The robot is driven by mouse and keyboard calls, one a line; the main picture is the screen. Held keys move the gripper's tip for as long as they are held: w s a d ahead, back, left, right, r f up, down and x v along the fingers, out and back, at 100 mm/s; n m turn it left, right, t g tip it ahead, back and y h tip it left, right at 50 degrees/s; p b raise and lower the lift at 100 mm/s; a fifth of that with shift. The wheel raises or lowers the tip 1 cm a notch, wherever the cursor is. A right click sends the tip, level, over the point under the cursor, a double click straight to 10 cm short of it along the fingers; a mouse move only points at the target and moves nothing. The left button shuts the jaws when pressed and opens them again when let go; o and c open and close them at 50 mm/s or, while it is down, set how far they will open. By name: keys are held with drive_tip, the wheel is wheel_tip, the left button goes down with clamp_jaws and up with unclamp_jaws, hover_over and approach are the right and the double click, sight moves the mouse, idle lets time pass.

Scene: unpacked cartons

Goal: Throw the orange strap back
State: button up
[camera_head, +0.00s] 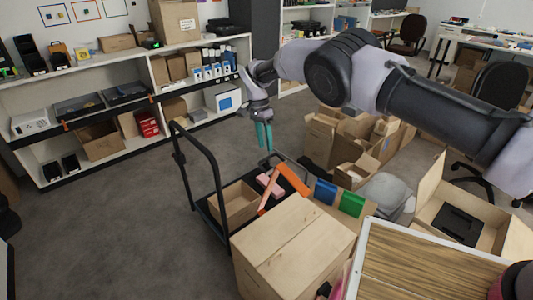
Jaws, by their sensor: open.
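The orange strap (292,180) shows at the centre of the head view, above the platform of a black cart. It forms an upside-down V, with one wide band sloping down to the right and a thinner length sloping down to the left. Its lower ends are partly hidden by the cartons. My gripper (264,147) has teal fingers and hangs pointing down, a little above and left of the strap's peak. It is open and apart from the strap, with nothing seen between the fingers.
The black cart (206,150) has an upright handle at the left. It bears an open carton (236,204) and pink pieces (269,185). A large closed carton (294,245) stands in front. Several open cartons (345,140) lie behind right. Grey floor (110,225) is clear at left.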

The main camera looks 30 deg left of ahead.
drive_tip(key=r, duration=0.2)
drive_tip(key=a+r, duration=0.1)
drive_tip(key=r, duration=0.2)
drive_tip(key=shift+w, duration=0.2)
drive_tip(key=shift+r, duration=0.1)
drive_tip(key=c, duration=0.7)
drive_tip(key=n, duration=0.1)
drive_tip(key=w+n, duration=0.1)
drive_tip(key=shift+w+d+r+n+y, duration=0.15)
drive_tip(key=shift+d+n+y, duration=0.1)
drive_tip(key=shift+n+y, duration=0.05)
clamp_jaws()
wheel_tip(320, 180, down, 9)
drive_tip(key=s+n+t+y, duration=0.1)
drive_tip(key=n+y, duration=0.3)
drive_tip(key=n, duration=1.1)
drive_tip(key=shift+s+d+r+t, duration=0.2)
drive_tip(key=shift+s+d+t, duration=0.2)
drive_tip(key=shift+t, duration=0.1)
